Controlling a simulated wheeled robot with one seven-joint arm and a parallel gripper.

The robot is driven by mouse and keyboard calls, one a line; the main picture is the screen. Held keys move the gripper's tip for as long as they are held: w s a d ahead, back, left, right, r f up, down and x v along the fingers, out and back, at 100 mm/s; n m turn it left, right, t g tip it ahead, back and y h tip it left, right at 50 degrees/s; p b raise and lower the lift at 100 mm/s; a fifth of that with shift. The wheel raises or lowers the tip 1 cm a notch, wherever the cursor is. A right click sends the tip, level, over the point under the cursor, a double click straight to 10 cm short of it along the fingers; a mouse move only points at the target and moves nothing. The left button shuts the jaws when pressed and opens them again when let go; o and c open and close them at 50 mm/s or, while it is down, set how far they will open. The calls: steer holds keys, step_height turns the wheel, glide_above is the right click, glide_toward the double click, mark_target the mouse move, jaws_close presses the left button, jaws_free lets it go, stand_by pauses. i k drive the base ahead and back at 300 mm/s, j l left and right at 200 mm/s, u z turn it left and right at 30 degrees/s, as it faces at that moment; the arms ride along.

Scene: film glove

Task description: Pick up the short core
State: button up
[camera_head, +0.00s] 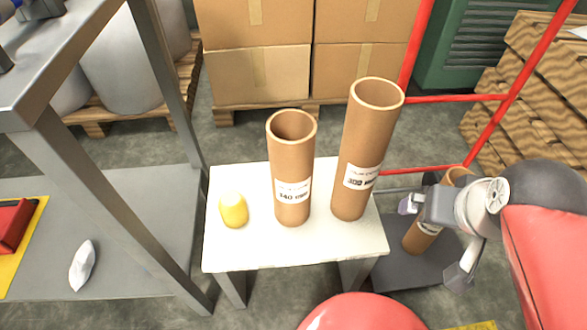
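The shorter brown cardboard core (290,160), with a white label reading about 140 mm, stands upright on a white table (245,255). A taller core (368,135), labelled about 300 mm, stands upright to its right on the same table. My gripper (436,240) is at the right, beyond the table's right edge and apart from both these cores. Its fingers are spread wide. Another brown core (412,240) shows partly hidden behind my gripper; I cannot tell whether it lies between the fingers.
A yellow rounded object (233,210) stands left of the shorter core. A dark low platform (395,275) is right of the table, with a red rail frame (440,99) behind. A grey metal shelf (150,200) stands at left. Cardboard boxes (258,75) are stacked behind.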

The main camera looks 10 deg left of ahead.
mark_target(292, 134)
steer(key=k+l+u, duration=0.65)
steer(key=i+u, duration=0.1)
